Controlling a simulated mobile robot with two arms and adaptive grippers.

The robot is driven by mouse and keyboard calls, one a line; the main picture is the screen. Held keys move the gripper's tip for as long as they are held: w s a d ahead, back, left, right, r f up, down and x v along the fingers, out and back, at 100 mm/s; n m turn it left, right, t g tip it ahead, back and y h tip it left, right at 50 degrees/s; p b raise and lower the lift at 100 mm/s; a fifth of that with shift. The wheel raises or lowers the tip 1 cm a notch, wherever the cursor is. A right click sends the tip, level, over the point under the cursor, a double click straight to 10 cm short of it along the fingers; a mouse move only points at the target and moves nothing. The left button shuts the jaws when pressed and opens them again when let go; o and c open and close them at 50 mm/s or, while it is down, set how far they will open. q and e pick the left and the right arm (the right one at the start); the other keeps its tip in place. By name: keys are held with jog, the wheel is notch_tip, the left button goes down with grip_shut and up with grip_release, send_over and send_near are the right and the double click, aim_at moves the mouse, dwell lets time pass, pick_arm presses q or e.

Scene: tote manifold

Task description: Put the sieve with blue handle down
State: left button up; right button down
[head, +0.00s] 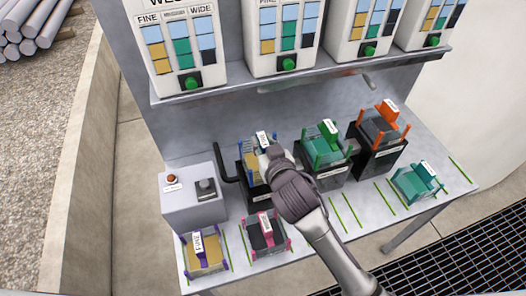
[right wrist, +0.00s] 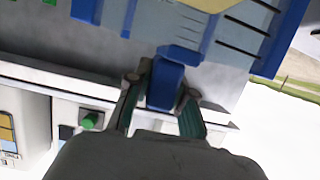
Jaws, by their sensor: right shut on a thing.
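The sieve with the blue handle (head: 250,159) has blue corner posts and a yellowish mesh. It is at the leftmost black stand (head: 256,192) in the head view; I cannot tell whether it rests on it or hangs just above. My right gripper (head: 271,157) is shut on its blue handle and hides part of the sieve and stand. In the right wrist view the blue handle (right wrist: 165,82) is between the two fingers of my right gripper (right wrist: 160,100), with the sieve's blue frame (right wrist: 283,38) beyond. My left gripper is not in view.
A green sieve (head: 323,150) and an orange sieve (head: 381,127) are on black stands to the right. Purple (head: 204,253), pink (head: 265,236) and teal (head: 416,182) sieves lie along the table front between green lines. A grey control box (head: 190,208) stands left; a shelf (head: 300,76) overhangs behind.

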notch_tip(320, 180, down, 4)
jog(key=shift+w+a+r, duration=0.1)
jog(key=shift+r, duration=0.15)
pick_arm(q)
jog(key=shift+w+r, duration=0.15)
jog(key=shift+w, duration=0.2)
pick_arm(e)
jog(key=shift+f, duration=0.1)
jog(key=c, duration=1.5)
grip_release()
jog(key=shift+f, duration=0.2)
jog(key=o, duration=0.5)
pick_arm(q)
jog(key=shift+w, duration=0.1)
pick_arm(e)
jog(key=shift+r, duration=0.1)
